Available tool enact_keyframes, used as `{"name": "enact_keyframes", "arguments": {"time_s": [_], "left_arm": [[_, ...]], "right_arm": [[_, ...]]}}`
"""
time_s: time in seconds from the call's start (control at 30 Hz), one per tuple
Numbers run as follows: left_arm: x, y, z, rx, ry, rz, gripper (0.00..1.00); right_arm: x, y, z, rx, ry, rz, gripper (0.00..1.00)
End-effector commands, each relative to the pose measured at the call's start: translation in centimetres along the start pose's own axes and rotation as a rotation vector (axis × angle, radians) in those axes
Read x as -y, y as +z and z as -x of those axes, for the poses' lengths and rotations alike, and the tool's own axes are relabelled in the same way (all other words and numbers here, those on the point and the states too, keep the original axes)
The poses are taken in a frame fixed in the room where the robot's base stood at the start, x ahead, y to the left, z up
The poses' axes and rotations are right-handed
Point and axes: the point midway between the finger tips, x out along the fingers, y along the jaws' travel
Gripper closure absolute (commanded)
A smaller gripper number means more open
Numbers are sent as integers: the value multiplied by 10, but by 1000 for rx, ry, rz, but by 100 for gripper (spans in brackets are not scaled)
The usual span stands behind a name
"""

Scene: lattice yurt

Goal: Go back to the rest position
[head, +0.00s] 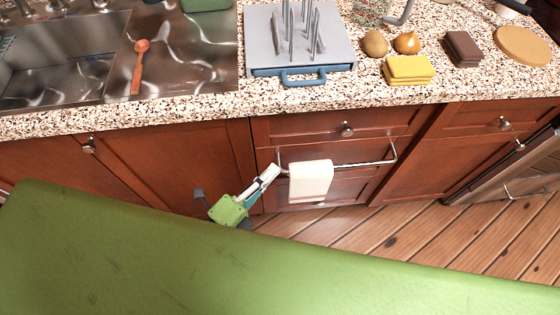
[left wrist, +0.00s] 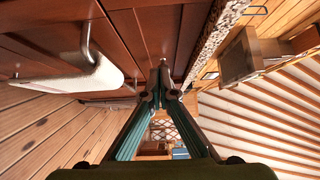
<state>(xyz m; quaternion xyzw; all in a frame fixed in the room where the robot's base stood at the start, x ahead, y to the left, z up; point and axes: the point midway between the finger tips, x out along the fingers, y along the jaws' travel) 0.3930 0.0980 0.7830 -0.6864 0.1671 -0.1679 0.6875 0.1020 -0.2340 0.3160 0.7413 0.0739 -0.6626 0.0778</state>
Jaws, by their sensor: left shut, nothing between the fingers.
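My left gripper (head: 268,176) is low in front of the red-brown cabinet fronts (head: 210,165), just left of a white towel (head: 311,180) on a metal rail (head: 362,164). Its fingers are shut with nothing between them. In the left wrist view the fingers of the left gripper (left wrist: 172,93) come together at the middle, and the towel (left wrist: 75,85) hangs to their left. Whether the gripper touches the rail's left end cannot be told. My right gripper is in neither view.
The speckled countertop (head: 190,112) runs above the cabinets. On it are a sink (head: 60,60), a wooden spoon (head: 138,68), a grey rack (head: 262,42) with a blue handle (head: 303,77), yellow sponges (head: 408,69) and a round board (head: 522,46). Wooden floor (head: 430,225) lies clear at right.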

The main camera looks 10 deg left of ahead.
Motion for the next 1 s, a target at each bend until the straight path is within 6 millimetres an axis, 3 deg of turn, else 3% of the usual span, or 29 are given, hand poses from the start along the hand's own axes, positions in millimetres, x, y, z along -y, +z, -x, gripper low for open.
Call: {"name": "enact_keyframes", "arguments": {"time_s": [0.13, 0.4, 0.47, 0.53, 0.67, 0.77, 0.87, 1.0], "left_arm": [[-1, 0, 12, 0, 1, -1, 100], [-1, 1, 14, 1, 4, 2, 100], [-10, 3, 15, 8, 21, 20, 100], [-31, 8, 16, 26, 64, 67, 100], [-105, 24, 27, 107, 215, 243, 100], [-178, 37, 48, 212, 360, 430, 100], [-248, 44, 79, 343, 500, 620, 100], [-338, 43, 139, 572, 679, 886, 100]], "right_arm": [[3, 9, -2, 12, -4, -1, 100], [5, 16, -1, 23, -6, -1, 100], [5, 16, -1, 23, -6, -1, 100], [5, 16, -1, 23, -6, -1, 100], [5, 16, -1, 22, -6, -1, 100], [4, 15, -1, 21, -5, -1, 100], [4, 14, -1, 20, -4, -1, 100], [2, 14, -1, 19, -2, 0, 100]]}}
